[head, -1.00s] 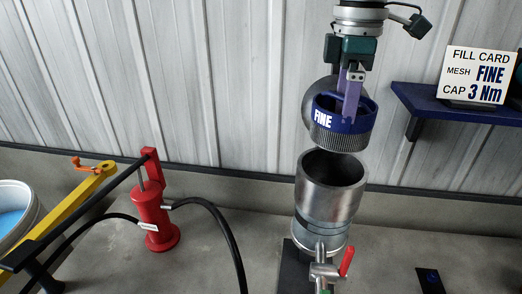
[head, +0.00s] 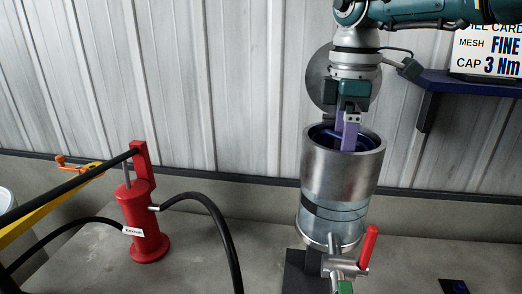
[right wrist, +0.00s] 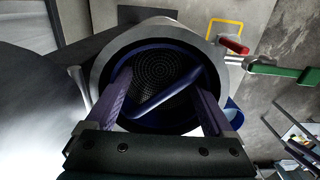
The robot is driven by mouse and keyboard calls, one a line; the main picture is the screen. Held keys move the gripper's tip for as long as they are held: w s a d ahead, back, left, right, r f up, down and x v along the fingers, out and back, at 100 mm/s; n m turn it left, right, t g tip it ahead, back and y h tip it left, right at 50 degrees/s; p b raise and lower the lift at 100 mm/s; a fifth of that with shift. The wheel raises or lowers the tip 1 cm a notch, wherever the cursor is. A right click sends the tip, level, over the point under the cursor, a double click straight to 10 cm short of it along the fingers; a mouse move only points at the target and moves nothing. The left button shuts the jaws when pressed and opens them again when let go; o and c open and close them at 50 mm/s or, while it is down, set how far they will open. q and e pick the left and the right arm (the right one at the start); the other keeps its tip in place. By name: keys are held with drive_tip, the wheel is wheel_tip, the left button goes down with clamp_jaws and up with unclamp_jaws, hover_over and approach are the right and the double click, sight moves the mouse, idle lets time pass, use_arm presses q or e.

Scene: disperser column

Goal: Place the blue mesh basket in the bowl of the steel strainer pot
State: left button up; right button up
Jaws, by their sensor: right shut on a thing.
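The steel strainer pot (head: 338,180) stands upright on the counter right of centre, its bowl open at the top. The blue mesh basket (head: 326,136) is down inside the bowl, with only some blue showing at the mouth. In the right wrist view, the basket's dark mesh floor (right wrist: 176,72) and blue cross bar (right wrist: 158,99) lie within the pot's steel rim (right wrist: 103,68). My right gripper (head: 349,147) reaches down into the mouth from above, its purple fingers shut on the basket's bar. Whether the basket rests on a seat is hidden. My left gripper is not in view.
A round grey steel disc (head: 319,78) stands behind the pot. A valve with a red handle (head: 368,246) juts from the pot's front. A red pump (head: 145,225) with a black hose is at left. A blue shelf (head: 462,84) holds the fill card (head: 490,48).

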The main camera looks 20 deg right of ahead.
drive_tip(key=shift+f, duration=0.15)
drive_tip(key=o, duration=1.1)
drive_tip(key=shift+o, duration=0.2)
drive_tip(key=shift+r, duration=0.45)
wheel_tip(320, 180, up, 11)
drive_tip(key=shift+f+b, duration=0.1)
drive_tip(key=shift+b, duration=0.85)
drive_tip(key=shift+r, duration=0.35)
